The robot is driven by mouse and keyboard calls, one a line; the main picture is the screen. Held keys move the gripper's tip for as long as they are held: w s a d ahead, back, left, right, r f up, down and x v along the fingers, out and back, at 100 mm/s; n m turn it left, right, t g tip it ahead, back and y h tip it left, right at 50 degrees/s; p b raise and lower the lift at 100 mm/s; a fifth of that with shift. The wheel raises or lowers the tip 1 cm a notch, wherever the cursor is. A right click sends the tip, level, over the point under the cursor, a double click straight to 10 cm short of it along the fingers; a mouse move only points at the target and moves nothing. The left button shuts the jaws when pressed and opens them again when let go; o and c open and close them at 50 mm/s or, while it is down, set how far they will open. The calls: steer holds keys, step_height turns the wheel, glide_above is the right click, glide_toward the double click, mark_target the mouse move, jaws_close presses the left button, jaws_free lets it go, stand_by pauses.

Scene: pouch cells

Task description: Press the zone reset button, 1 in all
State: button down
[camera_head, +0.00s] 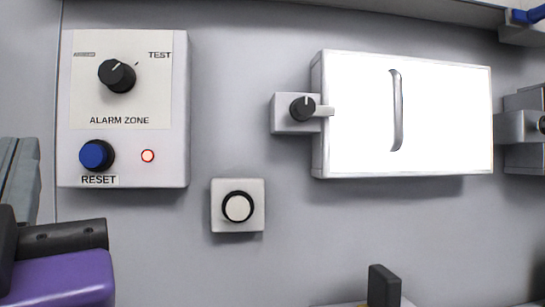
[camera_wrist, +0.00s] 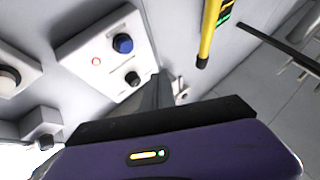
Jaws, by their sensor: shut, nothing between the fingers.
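The reset button (camera_head: 96,155) is a blue round cap in a black collar, above the label RESET on the white alarm zone panel (camera_head: 180,110). It also shows in the wrist view (camera_wrist: 123,43). A small red indicator light (camera_head: 147,156) sits to its right. A black knob (camera_head: 117,76) is above, its white mark pointing up and right. My gripper (camera_head: 22,145) is at the left edge of the head view, left of the panel and apart from the button. Its grey fingers are shut and empty. They also show in the wrist view (camera_wrist: 158,80), beside the panel.
A white push button on a square box (camera_head: 238,206) is to the panel's lower right. A white cover with a grey handle (camera_head: 397,110) and a knob latch (camera_head: 302,107) is further right. A yellow bar (camera_wrist: 210,32) shows in the wrist view. The wall between is bare.

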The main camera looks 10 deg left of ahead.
mark_target(82, 164)
steer(key=shift+w+a, duration=0.25)
steer(key=shift+w, duration=0.8)
steer(key=shift+w+a, duration=0.25)
steer(key=shift+w, duration=0.8)
steer(key=shift+w+a, duration=0.25)
steer(key=shift+w, duration=0.8)
steer(key=shift+w, duration=0.15)
steer(key=shift+w+a, duration=0.1)
steer(key=shift+w, duration=0.15)
steer(key=shift+w+a, duration=0.15)
steer(key=shift+w, duration=0.35)
stand_by(0.5)
steer(key=shift+s+d, duration=0.25)
steer(key=shift+s, duration=0.65)
steer(key=shift+s+d+p, duration=0.1)
steer(key=shift+s+d, duration=0.1)
steer(key=shift+s, duration=0.6)
steer(key=shift+s+d+p, duration=0.1)
steer(key=shift+s+d, duration=0.1)
steer(key=shift+s, duration=0.65)
steer(key=shift+s+d+p, duration=0.1)
steer(key=shift+s+d, duration=0.1)
steer(key=shift+s, duration=0.6)
